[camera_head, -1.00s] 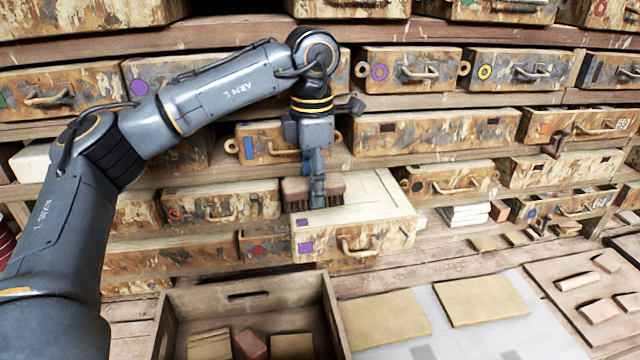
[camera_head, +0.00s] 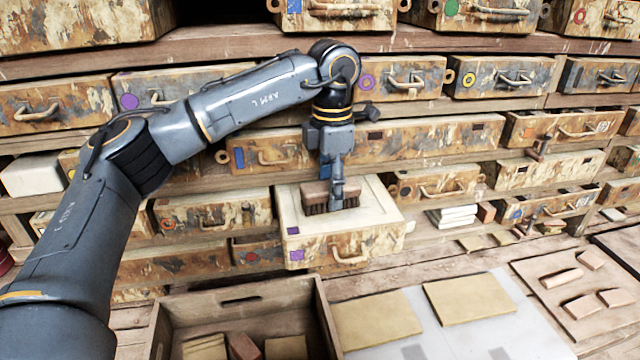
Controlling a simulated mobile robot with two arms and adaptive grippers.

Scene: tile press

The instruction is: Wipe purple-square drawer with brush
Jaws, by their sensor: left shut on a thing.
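The drawer with purple squares (camera_head: 320,252) sticks out from the shelf, and its pale top shows, with a purple square on the top and another on the front. My left gripper (camera_head: 338,192) points down over the drawer and is shut on the brush. The brush (camera_head: 320,195) has a brown wooden back and dark bristles facing down. It sits at the middle of the drawer's top; whether the bristles touch it I cannot tell for sure. My right gripper is not in view.
A wooden crate (camera_head: 318,307) with several blocks stands in front at the bottom. Tan sheets (camera_head: 468,299) lie on the bench to the right, beside a board with blocks (camera_head: 530,268). Other drawers (camera_head: 440,184) fill the shelves around.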

